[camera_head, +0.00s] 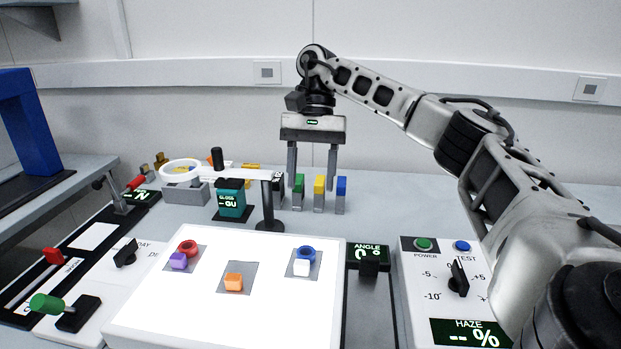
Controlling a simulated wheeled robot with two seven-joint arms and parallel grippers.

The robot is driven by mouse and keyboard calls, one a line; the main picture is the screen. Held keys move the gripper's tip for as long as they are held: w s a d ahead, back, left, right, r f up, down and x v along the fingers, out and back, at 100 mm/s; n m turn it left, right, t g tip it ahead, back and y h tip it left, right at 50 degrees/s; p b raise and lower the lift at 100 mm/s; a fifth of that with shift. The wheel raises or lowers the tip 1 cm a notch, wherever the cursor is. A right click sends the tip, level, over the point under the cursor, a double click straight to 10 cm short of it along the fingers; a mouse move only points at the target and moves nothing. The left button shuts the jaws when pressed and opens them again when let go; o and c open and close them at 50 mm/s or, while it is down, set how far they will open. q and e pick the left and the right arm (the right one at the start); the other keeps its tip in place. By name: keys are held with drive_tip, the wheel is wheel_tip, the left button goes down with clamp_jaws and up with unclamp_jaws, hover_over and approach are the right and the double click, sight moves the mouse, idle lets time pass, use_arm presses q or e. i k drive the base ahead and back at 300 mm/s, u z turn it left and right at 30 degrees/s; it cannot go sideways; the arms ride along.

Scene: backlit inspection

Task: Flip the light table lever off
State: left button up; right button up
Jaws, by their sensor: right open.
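The light table (225,315) is a bright, lit white panel at the lower middle. A lever with a green handle (47,303) on a black base stands left of it, its handle pointing left. I cannot tell from its markings whether this is the light table's lever. My right gripper (312,185) is open and empty, fingers pointing down, above the back of the bench. It is well behind the light table and far right of the green-handled lever. My left gripper is not in view.
Small rings and blocks, such as an orange block (234,283), rest on the panel. A magnifier on a stand (267,200) is behind it. A black knob (126,253) is left of it. The haze meter (415,300) is on the right. Coloured blocks (319,193) stand below my gripper.

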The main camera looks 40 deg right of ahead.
sight(41, 303)
drive_tip(key=k, duration=1)
